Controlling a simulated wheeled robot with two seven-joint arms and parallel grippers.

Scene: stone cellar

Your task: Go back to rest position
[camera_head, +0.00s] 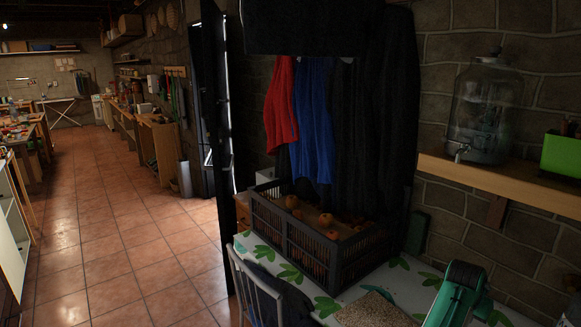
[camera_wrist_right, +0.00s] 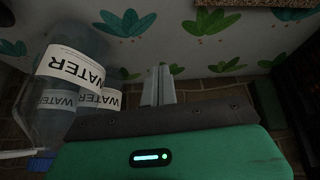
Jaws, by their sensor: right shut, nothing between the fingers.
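My right gripper (camera_wrist_right: 159,85) is shut and empty in the right wrist view, its two fingers together over the leaf-patterned table (camera_wrist_right: 205,55). My green right arm (camera_head: 460,295) shows at the lower right of the head view, above the near part of the table (camera_head: 405,278). The fingers cannot be made out there. My left arm and gripper are in neither view.
Water bottles (camera_wrist_right: 78,70) labelled WATER stand left of the right gripper in the wrist view. A dark crate (camera_head: 340,258) with orange fruit stands on the table. A glass dispenser (camera_head: 482,105) is on the wall shelf (camera_head: 500,184). A chair (camera_head: 250,285) is in front. Tiled floor (camera_head: 130,240) is open at left.

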